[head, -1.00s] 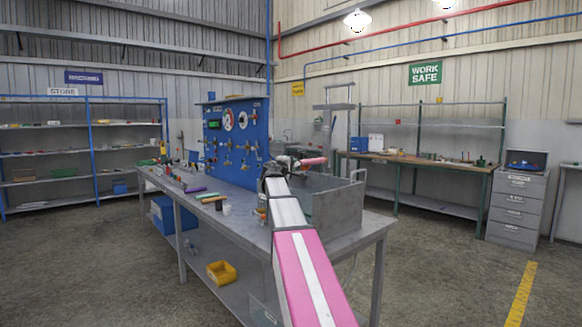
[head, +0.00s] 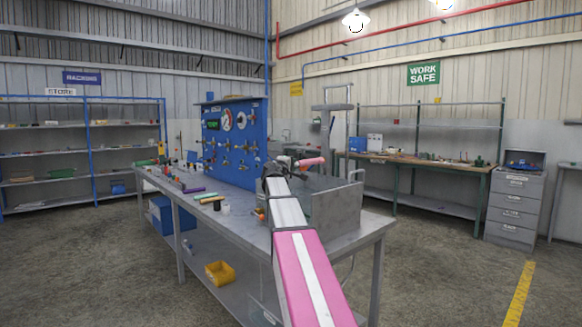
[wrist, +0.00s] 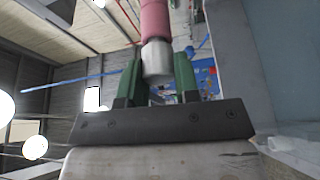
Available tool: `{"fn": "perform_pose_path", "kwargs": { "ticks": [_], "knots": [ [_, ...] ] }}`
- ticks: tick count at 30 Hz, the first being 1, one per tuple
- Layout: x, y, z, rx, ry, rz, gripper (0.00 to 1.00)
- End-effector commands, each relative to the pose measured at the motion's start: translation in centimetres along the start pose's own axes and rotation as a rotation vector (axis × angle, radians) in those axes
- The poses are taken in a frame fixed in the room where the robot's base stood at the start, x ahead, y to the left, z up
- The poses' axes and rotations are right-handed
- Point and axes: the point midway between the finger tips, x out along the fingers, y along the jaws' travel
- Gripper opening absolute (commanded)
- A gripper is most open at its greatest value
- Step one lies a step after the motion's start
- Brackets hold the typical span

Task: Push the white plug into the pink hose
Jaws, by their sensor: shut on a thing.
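In the wrist view my gripper (wrist: 158,72) has its green fingers shut on the white plug (wrist: 157,58), a short whitish cylinder between the fingertips. The pink hose (wrist: 154,20) comes down to the plug's far end, in line with it. The two look to be touching there; how deep the plug sits in the hose cannot be told. In the head view the pink hose (head: 312,161) is a short pink piece at the end of my arm, above the right end of the workbench. The plug cannot be made out there, and my gripper (head: 293,163) is small and partly hidden.
A metal workbench (head: 259,232) carries a blue panel (head: 238,143) with gauges and valves, and several small loose items. A grey metal-walled box (head: 337,210) stands at its right end, close to my arm. A yellow bin (head: 220,272) is on the lower shelf. The floor around is clear.

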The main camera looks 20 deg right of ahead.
Motion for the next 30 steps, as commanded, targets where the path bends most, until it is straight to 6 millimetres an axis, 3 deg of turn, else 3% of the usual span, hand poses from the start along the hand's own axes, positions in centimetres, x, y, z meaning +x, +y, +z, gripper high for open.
{"fn": "perform_pose_path", "kwargs": {
  "ticks": [19,20,22,30],
  "knots": [
    [0.71,0.0,0.3,0.0,-0.002,0.0,0.07],
    [0.71,0.0,0.31,0.0,-0.002,0.0,0.36],
    [0.72,0.0,0.31,0.0,-0.002,0.0,0.59],
    [0.64,-0.01,0.28,0.0,-0.001,0.0,0.59]
  ]
}}
